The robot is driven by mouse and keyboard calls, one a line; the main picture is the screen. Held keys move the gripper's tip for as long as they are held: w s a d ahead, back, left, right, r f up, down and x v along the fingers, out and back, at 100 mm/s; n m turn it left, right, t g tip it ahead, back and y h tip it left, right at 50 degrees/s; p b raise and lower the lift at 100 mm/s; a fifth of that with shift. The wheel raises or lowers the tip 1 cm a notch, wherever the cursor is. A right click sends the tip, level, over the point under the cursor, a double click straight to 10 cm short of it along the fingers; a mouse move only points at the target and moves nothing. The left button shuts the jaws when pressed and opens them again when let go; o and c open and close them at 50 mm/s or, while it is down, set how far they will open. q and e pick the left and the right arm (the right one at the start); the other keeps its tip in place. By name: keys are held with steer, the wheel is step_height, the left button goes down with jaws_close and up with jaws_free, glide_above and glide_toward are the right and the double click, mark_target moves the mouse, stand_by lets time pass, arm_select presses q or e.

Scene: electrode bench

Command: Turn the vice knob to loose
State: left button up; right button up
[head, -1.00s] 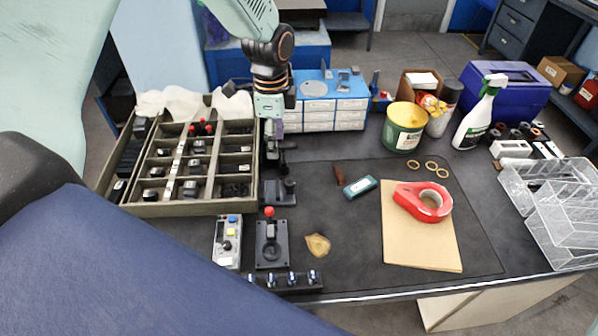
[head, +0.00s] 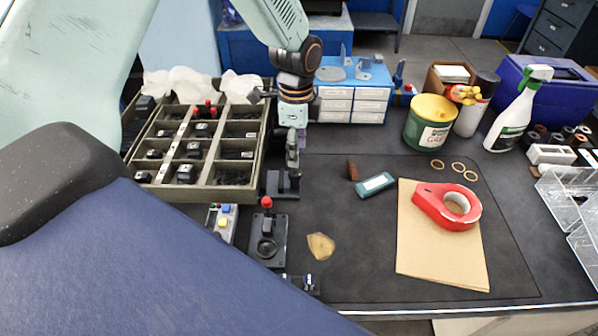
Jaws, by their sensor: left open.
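A small dark vice (head: 281,187) stands on the black mat, just right of the compartment tray. Its knob is too small and too covered to make out for sure. My left gripper (head: 292,158) comes down from above, right over the vice, and hides part of it. Its fingers are open and point down, with nothing seen between them. I cannot tell whether they touch the vice. My right gripper is not in view.
A red-topped lever on a black base (head: 267,240) stands close in front. The compartment tray (head: 210,193) is close on the left. A teal block (head: 375,185), tan scrap (head: 320,246) and red tape dispenser (head: 447,207) lie right.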

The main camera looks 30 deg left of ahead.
mark_target(297, 175)
arm_select(q)
steer(key=f, duration=0.6)
steer(key=shift+w+a+f+b, duration=0.15)
steer(key=shift+w+f+b, duration=0.1)
steer(key=shift+b, duration=0.15)
steer(key=shift+f, duration=0.25)
steer(key=shift+s, duration=0.3)
steer(key=shift+w+f, duration=0.15)
steer(key=shift+w, duration=0.05)
steer(key=c, duration=0.3)
steer(key=shift+s, duration=0.15)
steer(key=c, duration=0.4)
jaws_close()
